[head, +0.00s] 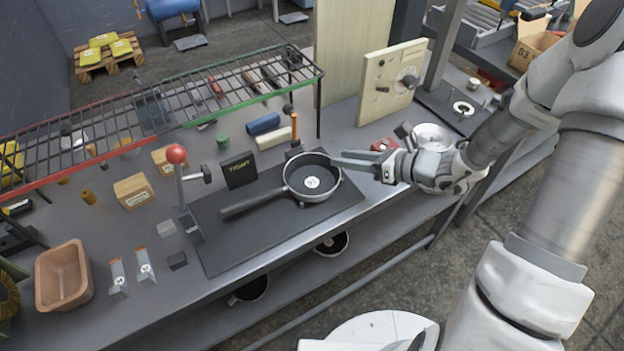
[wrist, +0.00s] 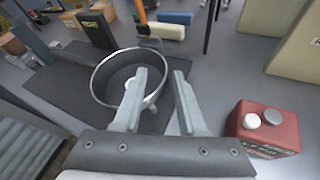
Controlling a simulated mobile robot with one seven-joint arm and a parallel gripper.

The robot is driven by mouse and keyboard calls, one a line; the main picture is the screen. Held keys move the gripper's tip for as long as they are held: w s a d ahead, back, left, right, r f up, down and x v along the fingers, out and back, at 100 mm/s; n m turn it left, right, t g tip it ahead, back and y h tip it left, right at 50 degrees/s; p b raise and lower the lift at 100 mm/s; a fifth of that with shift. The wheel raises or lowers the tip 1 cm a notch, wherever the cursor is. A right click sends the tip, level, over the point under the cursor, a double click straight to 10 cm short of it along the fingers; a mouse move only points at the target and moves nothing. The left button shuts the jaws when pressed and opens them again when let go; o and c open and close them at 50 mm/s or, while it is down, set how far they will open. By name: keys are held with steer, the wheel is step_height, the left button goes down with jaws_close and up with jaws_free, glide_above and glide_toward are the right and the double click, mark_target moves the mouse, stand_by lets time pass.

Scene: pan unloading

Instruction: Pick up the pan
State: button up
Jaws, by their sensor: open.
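The pan (head: 293,193) is dark and round with a pale rim and a white label in its bowl. It sits upright on a black mat (head: 226,255), its long handle (head: 250,205) pointing left. The pan also shows in the wrist view (wrist: 97,92). My gripper (head: 337,159) reaches in from the right at the pan's right rim. Its jaws are open and empty, and they also show in the wrist view (wrist: 165,74). There the left finger overlaps the bowl and the right finger lies outside the rim. I cannot tell whether they touch it.
A red-knobbed lever (head: 177,155) stands left of the pan. A black block (head: 239,170) and an orange-handled tool (head: 294,128) stand behind it. A wire rack (head: 75,151) spans the bench's rear. A red canister (wrist: 262,130) is right of my jaws. The mat's front is clear.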

mark_target(328, 159)
steer(key=shift+d+f+x, duration=0.1)
steer(key=shift+f+x, duration=0.05)
steer(key=shift+x, duration=0.85)
steer(key=shift+d+f+x, duration=0.1)
steer(key=shift+f+x, duration=0.1)
steer(key=shift+x, duration=0.8)
steer(key=shift+d+f+x, duration=0.1)
steer(key=shift+f+x, duration=0.05)
steer(key=shift+x, duration=0.85)
steer(key=shift+c, duration=0.3)
jaws_close()
steer(key=shift+a+r, duration=0.1)
